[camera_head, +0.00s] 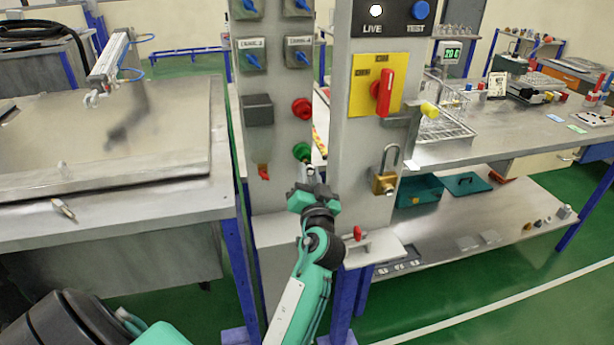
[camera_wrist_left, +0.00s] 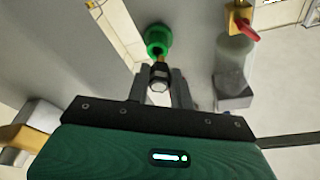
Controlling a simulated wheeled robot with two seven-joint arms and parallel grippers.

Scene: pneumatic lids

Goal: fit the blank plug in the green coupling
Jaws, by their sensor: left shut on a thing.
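The green coupling (camera_head: 302,151) sticks out of the grey panel, below a red coupling. It also shows in the left wrist view (camera_wrist_left: 157,36), straight ahead of the fingers. My left gripper (camera_head: 308,178) is just below and in front of the green coupling. In the left wrist view its fingers (camera_wrist_left: 161,88) are shut on the blank plug (camera_wrist_left: 159,76), a small metal piece with a dark and brass-coloured end toward the coupling. The plug's far end overlaps the coupling's lower edge in that view. I cannot tell whether they touch. My right gripper is not in view.
The red coupling (camera_head: 302,108) is above on the same panel (camera_head: 268,185). A red-handled brass valve (camera_head: 264,172) hangs to the left. A padlock (camera_head: 385,183) and a yellow-backed red switch (camera_head: 382,90) are on the post to the right. Steel benches stand on both sides.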

